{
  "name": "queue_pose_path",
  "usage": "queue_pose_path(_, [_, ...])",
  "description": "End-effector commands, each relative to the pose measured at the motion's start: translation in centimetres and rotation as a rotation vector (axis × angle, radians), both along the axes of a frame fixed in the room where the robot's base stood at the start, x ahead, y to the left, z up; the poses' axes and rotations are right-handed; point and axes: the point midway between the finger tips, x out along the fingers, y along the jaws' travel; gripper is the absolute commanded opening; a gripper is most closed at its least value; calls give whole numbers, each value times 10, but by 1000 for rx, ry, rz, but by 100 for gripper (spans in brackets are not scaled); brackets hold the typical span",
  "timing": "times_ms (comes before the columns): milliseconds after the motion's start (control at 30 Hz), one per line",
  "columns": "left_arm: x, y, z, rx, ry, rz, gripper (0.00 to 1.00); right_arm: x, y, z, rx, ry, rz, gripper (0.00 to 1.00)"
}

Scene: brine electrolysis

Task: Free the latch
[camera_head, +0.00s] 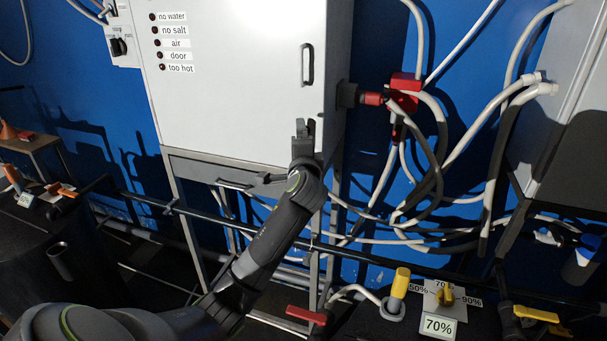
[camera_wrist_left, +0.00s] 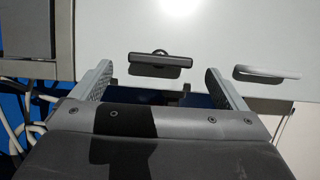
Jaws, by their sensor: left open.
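A large white cabinet (camera_head: 235,95) stands against the blue wall, with a slim upright handle (camera_head: 307,65) on its door. My left gripper (camera_head: 304,128) is in front of the cabinet's lower right part, below the handle. In the left wrist view its two fingers (camera_wrist_left: 159,69) are spread apart. A dark bar-shaped piece (camera_wrist_left: 160,65), which looks like the latch, shows between and beyond them on the white surface. I cannot tell whether a finger touches it. A pale handle (camera_wrist_left: 267,73) shows right of the fingers. In the head view the gripper hides the latch area.
Red connectors (camera_head: 404,92) and looping grey hoses (camera_head: 440,150) hang right of the cabinet. A red lever (camera_head: 306,315) is near the bottom. Fault labels (camera_head: 172,30) line the door's left side.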

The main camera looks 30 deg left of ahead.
Motion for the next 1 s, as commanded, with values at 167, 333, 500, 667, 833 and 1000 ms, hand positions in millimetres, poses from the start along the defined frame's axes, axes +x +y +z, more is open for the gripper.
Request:
queue_pose_path(167, [-26, -19, -3, -4, -2, -1, 95, 0, 0, -12, 0, 0, 0, 36])
queue_pose_path(333, [-52, -38, -3, -5, -3, -2, 95, 0, 0, -22, 0, 0, 0, 36])
queue_pose_path(500, [-75, -55, -2, -6, -2, -2, 95, 0, 0, -29, 0, 0, 0, 36])
queue_pose_path(667, [-89, -65, -1, -3, -1, -1, 95, 0, 0, -33, 0, 0, 0, 36])
queue_pose_path(833, [-94, -68, 0, -1, 0, 0, 95, 0, 0, -34, 0, 0, 0, 36])
queue_pose_path(1000, [-94, -68, 0, -1, 1, 1, 95, 0, -1, -33, -1, 0, 0, 36])
